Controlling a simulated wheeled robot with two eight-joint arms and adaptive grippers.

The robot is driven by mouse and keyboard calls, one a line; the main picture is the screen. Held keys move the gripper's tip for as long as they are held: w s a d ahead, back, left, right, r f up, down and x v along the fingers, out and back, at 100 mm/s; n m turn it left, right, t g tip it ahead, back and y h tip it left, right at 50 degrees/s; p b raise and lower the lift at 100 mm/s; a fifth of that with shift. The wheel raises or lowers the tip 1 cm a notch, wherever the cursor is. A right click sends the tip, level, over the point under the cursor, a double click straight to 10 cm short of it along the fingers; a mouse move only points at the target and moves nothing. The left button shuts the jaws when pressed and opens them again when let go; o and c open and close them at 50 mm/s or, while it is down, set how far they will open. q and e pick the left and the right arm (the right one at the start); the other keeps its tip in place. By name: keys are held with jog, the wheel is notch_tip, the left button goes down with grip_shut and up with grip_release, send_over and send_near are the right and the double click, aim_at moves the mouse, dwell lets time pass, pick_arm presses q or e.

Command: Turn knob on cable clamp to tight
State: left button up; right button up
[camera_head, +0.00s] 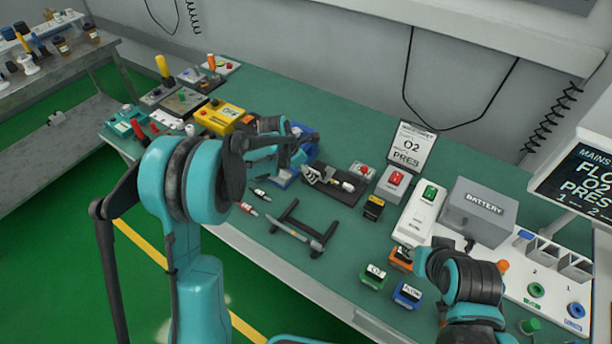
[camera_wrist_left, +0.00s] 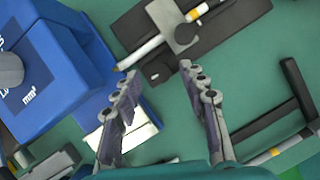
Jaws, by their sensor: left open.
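A grey metal clamp (camera_wrist_left: 172,27) sits on a dark base plate (camera_wrist_left: 236,22) at the top of the left wrist view. A pale rod with a yellow band lies at it. In the head view this dark plate (camera_head: 352,200) is right of my left gripper (camera_head: 308,160). A round grey knob (camera_wrist_left: 8,70) tops a blue box (camera_wrist_left: 62,75) marked mm² at the left; I cannot tell which fitting the task's knob is on. My left gripper (camera_wrist_left: 158,80) is open and empty, its fingertips just short of the clamp. My right gripper (camera_head: 452,246) is by the orange block, its jaws unclear.
A black stand (camera_head: 303,228) with a pen-like tool lies in front of the plate. Small coloured blocks, a white switch box (camera_head: 418,217) and a grey battery box (camera_head: 478,210) stand to the right. A yellow box (camera_head: 220,116) stands at the left. Bare green mat lies behind.

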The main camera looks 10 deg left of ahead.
pick_arm(q)
jog(key=shift+w+d+f, duration=0.2)
jog(key=shift+f, duration=0.4)
grip_shut()
jog(key=m+g+h, duration=0.1)
jog(key=m, duration=0.3)
jog(key=shift+a+m, duration=0.1)
jog(key=shift+m, duration=0.3)
grip_release()
